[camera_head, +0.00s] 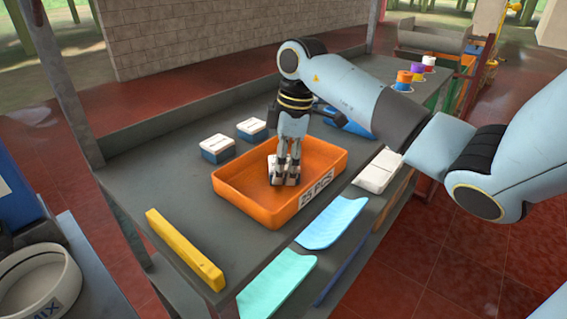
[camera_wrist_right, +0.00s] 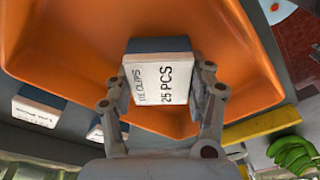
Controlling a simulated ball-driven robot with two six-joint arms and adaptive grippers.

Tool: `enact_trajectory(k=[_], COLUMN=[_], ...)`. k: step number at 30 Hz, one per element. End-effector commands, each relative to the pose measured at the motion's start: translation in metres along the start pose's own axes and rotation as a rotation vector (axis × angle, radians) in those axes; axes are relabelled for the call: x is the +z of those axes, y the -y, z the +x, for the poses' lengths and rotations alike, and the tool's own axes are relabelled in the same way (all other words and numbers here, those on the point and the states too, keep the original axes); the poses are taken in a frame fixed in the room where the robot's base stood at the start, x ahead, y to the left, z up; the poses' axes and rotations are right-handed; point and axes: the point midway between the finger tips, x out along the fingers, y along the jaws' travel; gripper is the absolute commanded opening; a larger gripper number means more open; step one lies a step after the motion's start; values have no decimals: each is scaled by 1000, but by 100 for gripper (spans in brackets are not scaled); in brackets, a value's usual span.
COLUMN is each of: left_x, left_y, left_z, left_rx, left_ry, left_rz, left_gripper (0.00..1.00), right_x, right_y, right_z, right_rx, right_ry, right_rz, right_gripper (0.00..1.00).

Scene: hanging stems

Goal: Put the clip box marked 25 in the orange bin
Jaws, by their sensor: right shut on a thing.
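The clip box marked 25 (camera_wrist_right: 160,88) is in the right wrist view, its white label reading "TIE CLIPS 25 PCS". My right gripper (camera_wrist_right: 162,108) is shut on it, one finger on each side. In the head view, my right gripper (camera_head: 285,178) points down inside the orange bin (camera_head: 237,200), with a little of the white box showing between the fingers. The bin sits on the grey table, with a white label on its front wall. I cannot tell whether the box touches the bin floor. My left gripper is not in view.
Two blue-and-white boxes (camera_head: 217,149) (camera_head: 252,130) stand behind the bin. A yellow bar (camera_head: 185,249) lies at the front left. Blue (camera_head: 332,222) and teal (camera_head: 277,284) trays and a white box (camera_head: 377,171) line the near edge. Coloured cups (camera_head: 404,80) stand far right.

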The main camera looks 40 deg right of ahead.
Motion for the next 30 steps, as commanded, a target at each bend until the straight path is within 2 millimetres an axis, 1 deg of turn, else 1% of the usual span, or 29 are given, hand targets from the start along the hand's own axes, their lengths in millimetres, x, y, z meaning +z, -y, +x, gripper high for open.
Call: enact_trajectory(k=[1, 2, 7, 15, 19, 23, 30], left_x=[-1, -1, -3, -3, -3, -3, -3], left_y=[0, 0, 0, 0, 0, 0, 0], left_z=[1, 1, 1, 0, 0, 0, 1], left_rx=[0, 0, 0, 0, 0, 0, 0], left_ry=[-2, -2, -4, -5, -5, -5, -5], left_rz=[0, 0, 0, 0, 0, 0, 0], left_gripper=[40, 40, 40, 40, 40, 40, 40], right_x=[0, 0, 0, 0, 0, 0, 0], right_y=[0, 0, 0, 0, -1, -2, -1], right_z=[2, 3, 2, 1, -9, -33, -87], right_rx=[-1, -1, -1, 0, 3, 6, 5], right_ry=[0, 0, 0, 0, 0, 0, 0], right_rz=[0, 0, 0, 0, 0, -2, -1], right_gripper=[22, 55, 77, 77, 77, 77, 77])
